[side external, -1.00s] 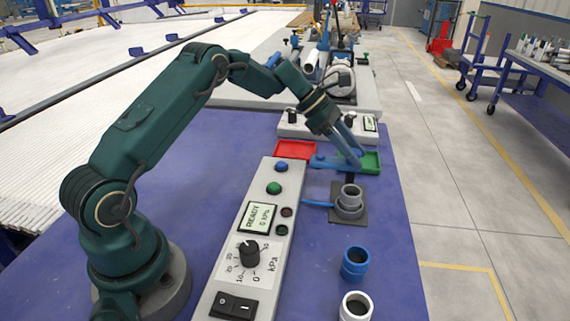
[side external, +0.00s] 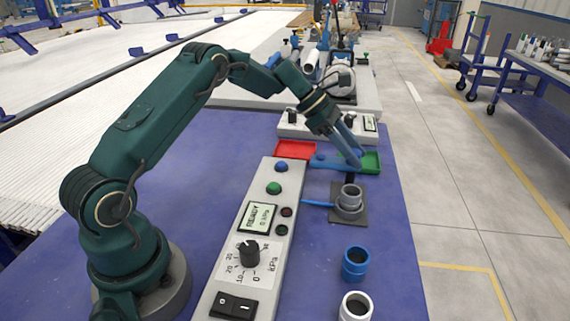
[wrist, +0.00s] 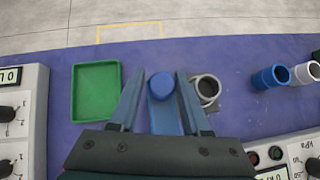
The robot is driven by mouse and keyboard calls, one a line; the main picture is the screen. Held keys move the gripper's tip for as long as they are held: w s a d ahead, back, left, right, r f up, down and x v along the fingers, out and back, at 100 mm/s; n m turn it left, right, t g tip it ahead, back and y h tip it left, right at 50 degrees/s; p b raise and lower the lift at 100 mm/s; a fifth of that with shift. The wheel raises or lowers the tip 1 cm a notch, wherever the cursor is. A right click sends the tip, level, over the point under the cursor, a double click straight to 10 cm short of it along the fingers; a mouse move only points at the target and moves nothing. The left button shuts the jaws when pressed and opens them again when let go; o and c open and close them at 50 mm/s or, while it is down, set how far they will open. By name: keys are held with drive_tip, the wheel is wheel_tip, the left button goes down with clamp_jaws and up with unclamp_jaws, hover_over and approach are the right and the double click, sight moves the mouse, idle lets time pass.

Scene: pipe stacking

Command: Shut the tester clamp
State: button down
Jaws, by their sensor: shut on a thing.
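The fingers hide part of the lever in the side view, and whether the clamp touches the fitting is unclear.
A red tray (side external: 294,149) and a green tray (side external: 372,163) lie beyond the clamp. The grey control panel (side external: 262,218) with buttons, dial and READY display runs left of the fitting. A blue collar (side external: 355,263) and a white pipe piece (side external: 355,306) stand in front.

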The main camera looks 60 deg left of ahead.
drive_tip(key=shift+s+d+f+n, duration=0.1)
drive_tip(key=shift+s+d+n, duration=0.15)
drive_tip(key=shift+n, duration=0.15)
drive_tip(key=n+t+y, duration=0.2)
drive_tip(key=n, duration=0.2)
drive_tip(key=shift+d+y, duration=0.1)
drive_tip(key=shift+y, duration=0.2)
drive_tip(key=shift+w+n+t+y, duration=0.1)
drive_tip(key=shift+n+t+y, duration=0.6)
drive_tip(key=shift+n+y, duration=0.8)
drive_tip(key=shift+n, duration=0.6)
drive_tip(key=c, duration=0.5)
unclamp_jaws()
drive_tip(key=shift+a, duration=0.2)
drive_tip(key=shift+s+r, duration=0.2)
drive_tip(key=shift+r, duration=0.15)
drive_tip(key=shift+v, duration=2.2)
